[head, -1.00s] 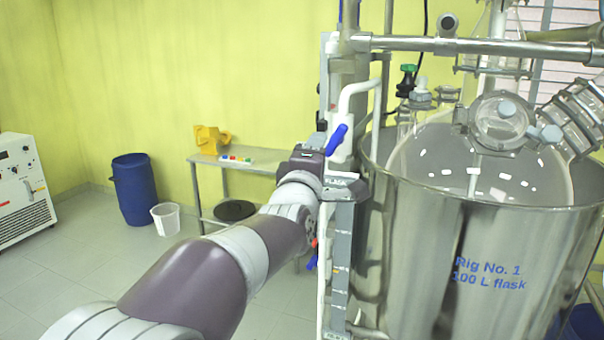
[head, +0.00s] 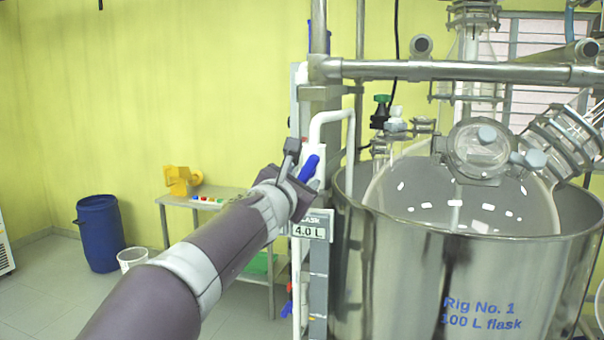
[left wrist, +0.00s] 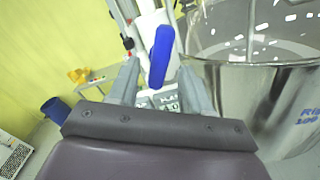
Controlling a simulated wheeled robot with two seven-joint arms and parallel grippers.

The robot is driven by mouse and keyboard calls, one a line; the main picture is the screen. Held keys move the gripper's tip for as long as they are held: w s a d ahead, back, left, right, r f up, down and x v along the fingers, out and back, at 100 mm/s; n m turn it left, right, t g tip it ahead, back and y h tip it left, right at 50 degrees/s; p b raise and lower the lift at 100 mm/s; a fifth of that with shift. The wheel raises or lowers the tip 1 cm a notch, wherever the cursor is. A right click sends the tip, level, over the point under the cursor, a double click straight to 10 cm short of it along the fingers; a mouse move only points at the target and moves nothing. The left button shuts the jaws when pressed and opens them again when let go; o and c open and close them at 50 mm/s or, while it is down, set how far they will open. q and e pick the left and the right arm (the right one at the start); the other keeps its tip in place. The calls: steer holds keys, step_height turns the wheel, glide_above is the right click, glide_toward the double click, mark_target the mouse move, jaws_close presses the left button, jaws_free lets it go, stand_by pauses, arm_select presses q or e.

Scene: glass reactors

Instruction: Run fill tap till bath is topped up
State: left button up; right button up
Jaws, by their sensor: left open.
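The fill tap's blue lever (head: 309,168) sits on a white pipe beside the bath. In the left wrist view the lever (left wrist: 161,55) stands tilted between the two fingers of my left gripper (left wrist: 158,80), which is open, with space on both sides. In the head view my left gripper (head: 292,165) is at the lever, and its fingers partly overlap the pipe. The steel bath (head: 400,275) stands right of the tap with a glass flask (head: 460,195) inside. A display below the tap (head: 309,231) reads 4.0 L. The water level is not clear. My right gripper is not in view.
Steel frame bars (head: 450,70) cross above the bath. A small bench (head: 235,208) with a yellow object (head: 182,180) stands behind my arm. A blue drum (head: 99,233) and white bucket (head: 132,258) stand on the floor at left.

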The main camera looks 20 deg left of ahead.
mark_target(307, 172)
arm_select(q)
steer(key=shift+w+d+r, duration=0.1)
steer(key=shift+w+r, duration=0.05)
steer(key=shift+w, duration=1.05)
jaws_close()
steer(key=m, duration=0.5)
steer(key=shift+m, duration=0.4)
steer(key=m+b, duration=0.1)
steer(key=m, duration=0.5)
steer(key=shift+m, duration=0.3)
